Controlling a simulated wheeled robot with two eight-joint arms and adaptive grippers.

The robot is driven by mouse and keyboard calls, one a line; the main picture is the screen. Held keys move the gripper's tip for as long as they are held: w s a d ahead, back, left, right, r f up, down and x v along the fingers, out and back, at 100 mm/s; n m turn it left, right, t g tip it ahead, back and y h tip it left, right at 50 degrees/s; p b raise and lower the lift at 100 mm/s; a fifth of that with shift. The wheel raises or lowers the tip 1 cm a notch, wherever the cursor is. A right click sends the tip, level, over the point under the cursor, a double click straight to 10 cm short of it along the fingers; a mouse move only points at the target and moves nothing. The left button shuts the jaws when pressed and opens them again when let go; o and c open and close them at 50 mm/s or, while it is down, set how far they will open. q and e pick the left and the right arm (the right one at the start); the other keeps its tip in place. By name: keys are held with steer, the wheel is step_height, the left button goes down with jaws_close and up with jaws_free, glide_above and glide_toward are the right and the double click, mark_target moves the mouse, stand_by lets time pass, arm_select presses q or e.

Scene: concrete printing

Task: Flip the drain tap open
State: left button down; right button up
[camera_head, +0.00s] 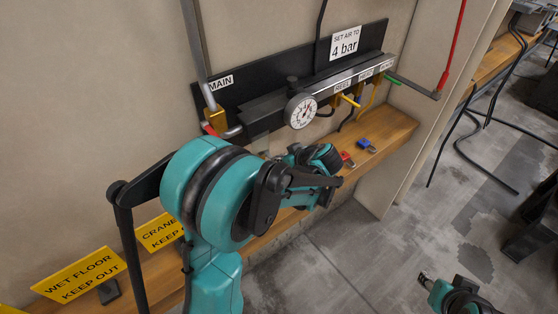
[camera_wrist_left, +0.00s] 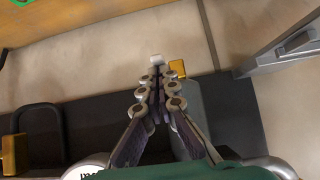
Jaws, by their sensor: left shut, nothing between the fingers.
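A black manifold bar (camera_head: 270,118) is fixed to a board on the wall. Brass taps with yellow levers (camera_head: 350,100) hang below small labels toward its right. A green lever (camera_head: 394,80) sticks out at the right end; I cannot tell for sure which tap is the drain tap, as the end label is too small to read. My left gripper (camera_wrist_left: 157,75) is shut and empty; its fingertips are beside a small brass block (camera_wrist_left: 177,68) and a whitish piece. In the head view the left fingertips are hidden by the wrist. My right gripper (camera_head: 427,281) shows partly at the lower right.
A pressure gauge (camera_head: 301,111) sits on the manifold. Red and blue padlocks (camera_head: 366,146) lie on the wooden shelf (camera_head: 395,130). Yellow warning signs (camera_head: 82,276) stand at the lower left. A red-handled main valve (camera_head: 212,128) is on the left. Open floor lies to the right.

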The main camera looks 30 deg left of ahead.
arm_select(q)
steer(key=w+a+f+t+y+b, duration=0.1)
steer(key=a+f+t+y+b, duration=0.2)
steer(key=b, duration=1.9)
steer(key=shift+w+a+f+y+b, duration=0.2)
steer(key=shift+f+y+b, duration=0.2)
steer(key=shift+f+y, duration=2.55)
steer(key=shift+a+f+h, duration=0.1)
steer(key=shift+f+h, duration=0.45)
